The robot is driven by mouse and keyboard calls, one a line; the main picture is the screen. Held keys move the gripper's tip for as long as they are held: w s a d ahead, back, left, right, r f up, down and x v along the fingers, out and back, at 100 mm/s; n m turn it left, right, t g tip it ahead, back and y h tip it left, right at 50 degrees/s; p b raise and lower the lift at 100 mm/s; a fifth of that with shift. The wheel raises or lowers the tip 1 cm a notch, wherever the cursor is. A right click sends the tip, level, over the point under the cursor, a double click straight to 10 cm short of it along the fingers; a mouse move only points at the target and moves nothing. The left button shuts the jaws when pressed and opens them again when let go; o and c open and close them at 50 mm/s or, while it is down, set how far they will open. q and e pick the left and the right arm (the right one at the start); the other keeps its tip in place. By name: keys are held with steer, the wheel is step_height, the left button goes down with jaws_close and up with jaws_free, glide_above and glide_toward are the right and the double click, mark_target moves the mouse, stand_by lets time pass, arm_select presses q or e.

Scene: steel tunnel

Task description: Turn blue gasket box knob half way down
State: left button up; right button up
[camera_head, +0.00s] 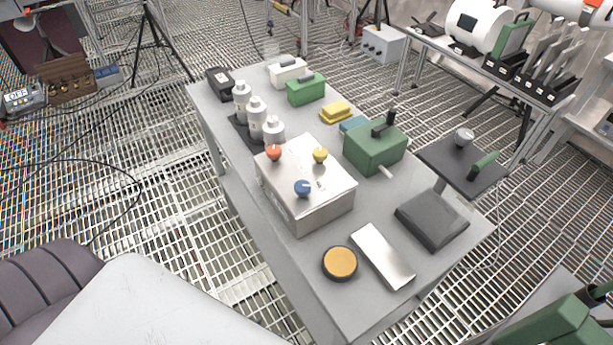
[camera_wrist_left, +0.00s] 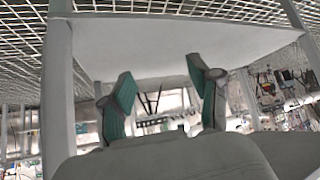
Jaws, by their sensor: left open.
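The gasket box (camera_head: 325,211) is a pale metal box on the grey table, seen in the head view. The blue knob (camera_head: 302,188) sits on its top near the front left, with an orange-red knob (camera_head: 273,153) and a yellow knob (camera_head: 320,155) behind it. No gripper touches the box. My left gripper (camera_wrist_left: 163,88) shows in the left wrist view with its two green-padded fingers spread wide and nothing between them. A pale flat panel (camera_wrist_left: 180,48) spans that view beyond the fingers. I cannot make out either gripper in the head view.
The grey table (camera_head: 308,257) also holds white cylinders (camera_head: 257,115) behind the box, a green box with a lever (camera_head: 375,148) to its right, and an orange-topped disc (camera_head: 340,262) and a metal plate (camera_head: 383,256) in front. A black stand (camera_head: 432,219) is near the right edge.

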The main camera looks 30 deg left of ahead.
arm_select(q)
steer(key=w+a+r+t+p, duration=0.1)
steer(key=w+r+t+p, duration=0.15)
steer(key=r, duration=0.65)
steer(key=w+r+t+p, duration=0.1)
steer(key=w+r+t, duration=0.15)
steer(key=r, duration=0.75)
steer(key=m+t+h+p, duration=0.1)
steer(key=t+h+p, duration=0.1)
steer(key=t+p, duration=0.15)
glide_toward(303, 184)
steer(key=shift+t, duration=0.25)
steer(key=w, duration=0.3)
steer(key=w+d+p, duration=0.1)
steer(key=w, duration=0.2)
steer(key=w+p, duration=0.1)
steer(key=w, duration=0.1)
steer(key=shift+w+d+f, duration=0.15)
steer(key=shift+w+d, duration=0.05)
steer(key=shift+w, duration=0.2)
steer(key=shift+w+d+f, duration=0.1)
steer(key=shift+w, duration=0.4)
jaws_close()
steer(key=shift+h, duration=0.3)
steer(key=shift+m+p, duration=0.3)
steer(key=shift+p, duration=0.05)
